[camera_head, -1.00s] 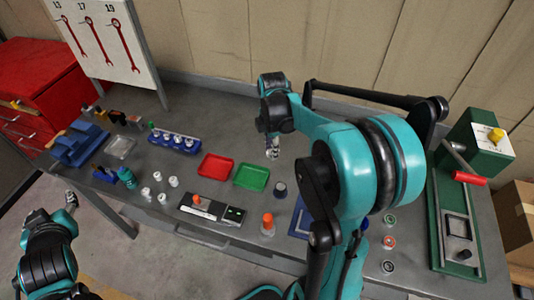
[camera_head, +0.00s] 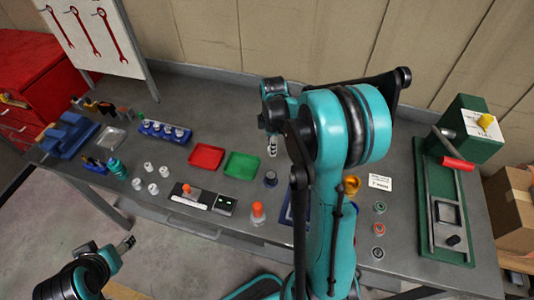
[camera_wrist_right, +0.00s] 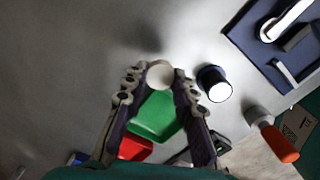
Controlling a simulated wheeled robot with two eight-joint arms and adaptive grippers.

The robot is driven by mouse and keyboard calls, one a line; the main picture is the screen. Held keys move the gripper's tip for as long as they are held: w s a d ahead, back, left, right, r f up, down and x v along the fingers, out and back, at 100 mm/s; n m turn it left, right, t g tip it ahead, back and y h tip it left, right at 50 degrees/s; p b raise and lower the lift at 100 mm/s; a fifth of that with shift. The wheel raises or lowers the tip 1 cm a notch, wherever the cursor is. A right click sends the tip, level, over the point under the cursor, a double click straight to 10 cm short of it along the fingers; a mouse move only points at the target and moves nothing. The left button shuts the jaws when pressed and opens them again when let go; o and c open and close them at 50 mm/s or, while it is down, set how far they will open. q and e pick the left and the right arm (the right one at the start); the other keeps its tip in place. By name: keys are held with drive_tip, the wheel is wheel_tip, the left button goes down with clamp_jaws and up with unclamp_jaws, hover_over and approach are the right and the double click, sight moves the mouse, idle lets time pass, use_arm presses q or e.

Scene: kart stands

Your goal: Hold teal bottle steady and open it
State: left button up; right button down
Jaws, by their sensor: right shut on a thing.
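A small teal bottle (camera_head: 116,167) stands at the front left of the bench in the head view, beside a dark blue holder. My right gripper (camera_head: 272,146) is over the bench behind the green tray, partly covered by my own arm. In the right wrist view its fingers (camera_wrist_right: 160,80) are closed around a small round white thing (camera_wrist_right: 160,73), which I cannot identify. My left gripper (camera_head: 126,243) is low at the left, in front of the bench and apart from the teal bottle. Its finger opening is too small to judge.
A red tray (camera_head: 206,156) and a green tray (camera_head: 242,164) lie mid-bench. Several white cups stand near the teal bottle. A green press (camera_head: 470,130) stands at right.

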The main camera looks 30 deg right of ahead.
sight(268, 157)
drive_tip(key=shift+w+a+f, duration=0.2)
drive_tip(key=shift+w+f, duration=0.35)
drive_tip(key=shift+w, duration=0.3)
drive_tip(key=shift+w+f, duration=0.1)
drive_tip(key=shift+f, duration=0.1)
drive_tip(key=shift+f+b, duration=0.8)
drive_tip(key=shift+f, duration=1.05)
drive_tip(key=shift+f, duration=0.2)
drive_tip(key=c, duration=1.2)
unclamp_jaws()
drive_tip(key=shift+r, duration=0.1)
drive_tip(key=shift+r, duration=0.1)
